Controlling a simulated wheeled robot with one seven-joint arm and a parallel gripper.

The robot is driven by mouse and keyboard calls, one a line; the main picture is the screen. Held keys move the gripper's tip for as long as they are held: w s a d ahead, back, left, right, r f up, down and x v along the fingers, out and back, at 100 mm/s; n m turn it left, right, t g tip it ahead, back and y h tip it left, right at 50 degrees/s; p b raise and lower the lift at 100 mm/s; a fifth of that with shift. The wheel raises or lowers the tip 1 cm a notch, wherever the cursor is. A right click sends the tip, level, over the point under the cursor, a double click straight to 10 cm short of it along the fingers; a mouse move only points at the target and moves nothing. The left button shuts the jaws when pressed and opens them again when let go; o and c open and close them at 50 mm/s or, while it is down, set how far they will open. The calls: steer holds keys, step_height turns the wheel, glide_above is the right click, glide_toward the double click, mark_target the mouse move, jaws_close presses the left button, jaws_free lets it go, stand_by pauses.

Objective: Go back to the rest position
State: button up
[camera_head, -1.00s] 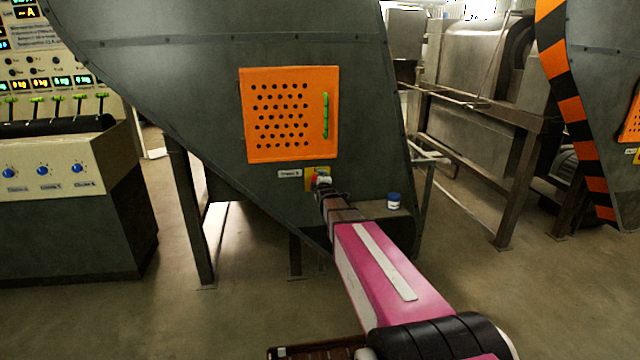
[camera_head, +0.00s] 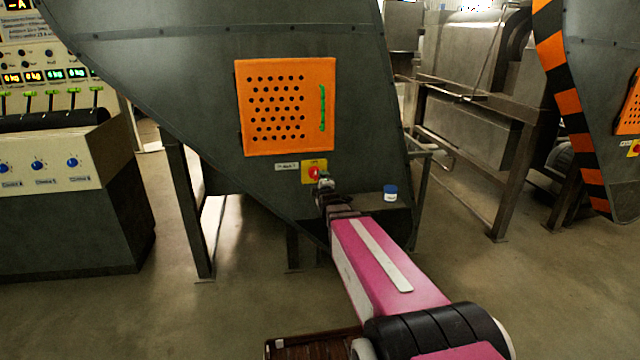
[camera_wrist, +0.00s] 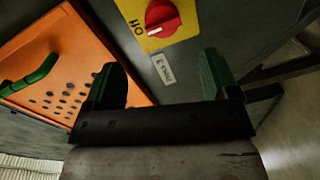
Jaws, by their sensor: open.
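My gripper (camera_head: 325,180) is at the end of my pink arm, just below the red knob (camera_head: 314,173) on its yellow plate (camera_head: 308,165), on the grey machine's front. In the wrist view my gripper (camera_wrist: 165,82) is open, its two green-padded fingers apart with nothing between them. The red knob (camera_wrist: 162,17) with a white pointer shows ahead of the fingers, near the top of that view, and does not look gripped. A small white label (camera_wrist: 163,68) is on the panel between the fingers.
An orange perforated door (camera_head: 290,105) with a green handle (camera_head: 322,108) is above the knob. A blue-lidded jar (camera_head: 390,192) stands on a ledge right of my gripper. A control console (camera_head: 60,165) is at left, another striped machine (camera_head: 575,110) at right. Floor between is bare.

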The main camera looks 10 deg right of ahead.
steer(key=s+f+m+g, duration=0.8)
steer(key=s+f, duration=0.2)
steer(key=f, duration=0.2)
steer(key=s+f+m+g, duration=0.3)
steer(key=s+m+g, duration=0.1)
steer(key=s, duration=0.4)
steer(key=s+f+m+g, duration=0.2)
steer(key=s+m+g, duration=0.2)
steer(key=s, duration=0.4)
steer(key=shift+s+a+f+g, duration=0.25)
steer(key=shift+a+f+g, duration=0.15)
steer(key=shift+g, duration=0.2)
